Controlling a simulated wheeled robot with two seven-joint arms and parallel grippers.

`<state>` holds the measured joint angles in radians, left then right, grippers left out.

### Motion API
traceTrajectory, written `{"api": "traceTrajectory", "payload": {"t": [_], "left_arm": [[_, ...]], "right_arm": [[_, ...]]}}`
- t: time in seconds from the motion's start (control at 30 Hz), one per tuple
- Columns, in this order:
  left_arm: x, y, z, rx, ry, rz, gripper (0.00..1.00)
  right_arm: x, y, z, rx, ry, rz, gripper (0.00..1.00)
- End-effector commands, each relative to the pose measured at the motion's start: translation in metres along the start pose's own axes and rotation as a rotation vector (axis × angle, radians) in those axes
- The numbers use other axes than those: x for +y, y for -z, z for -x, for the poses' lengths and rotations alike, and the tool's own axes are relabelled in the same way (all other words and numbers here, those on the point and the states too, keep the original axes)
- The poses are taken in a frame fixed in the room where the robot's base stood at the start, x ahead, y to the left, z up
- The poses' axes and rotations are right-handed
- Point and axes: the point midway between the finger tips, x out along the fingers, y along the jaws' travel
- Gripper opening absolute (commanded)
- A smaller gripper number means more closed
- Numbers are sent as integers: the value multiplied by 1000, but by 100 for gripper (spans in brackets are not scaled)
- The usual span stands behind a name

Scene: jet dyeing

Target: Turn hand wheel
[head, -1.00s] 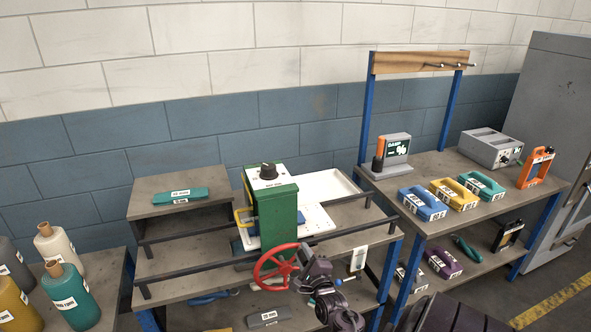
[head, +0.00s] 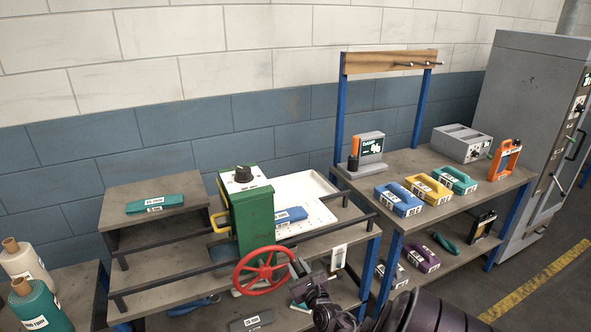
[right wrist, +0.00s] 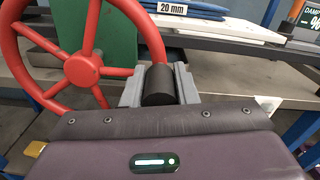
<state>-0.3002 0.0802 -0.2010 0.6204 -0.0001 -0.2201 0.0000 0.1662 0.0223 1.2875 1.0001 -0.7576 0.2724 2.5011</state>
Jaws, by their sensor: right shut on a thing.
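The red hand wheel (head: 264,271) has spokes and stands on the front of a green machine body (head: 252,215) with a black knob on top. My right gripper (head: 298,269) is at the wheel's right side. In the right wrist view, the grey fingers of the gripper (right wrist: 159,88) are shut on the wheel's black handle (right wrist: 158,84). The red rim and hub of the hand wheel (right wrist: 82,70) are left of the fingers. My left gripper is not in view.
Dark rails (head: 165,279) run along the machine's bench. A white tray (head: 322,212) holding a blue piece lies behind it. A second bench (head: 400,166) on the right carries blue, yellow and teal blocks.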

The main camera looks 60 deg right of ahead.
Motion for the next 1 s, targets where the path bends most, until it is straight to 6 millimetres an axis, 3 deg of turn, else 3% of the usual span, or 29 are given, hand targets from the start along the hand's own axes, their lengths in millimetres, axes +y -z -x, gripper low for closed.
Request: {"api": "traceTrajectory", "payload": {"t": [0.4, 0.93, 0.97, 1.0], "left_arm": [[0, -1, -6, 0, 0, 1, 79], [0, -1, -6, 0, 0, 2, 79], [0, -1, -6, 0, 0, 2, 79], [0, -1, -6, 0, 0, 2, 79]], "right_arm": [[1, 18, 0, 1, 2, -182, 0], [2, 20, 0, 2, 1, -205, 0], [2, 20, 0, 2, 1, -204, 28], [2, 20, 0, 3, 1, -205, 33]]}}
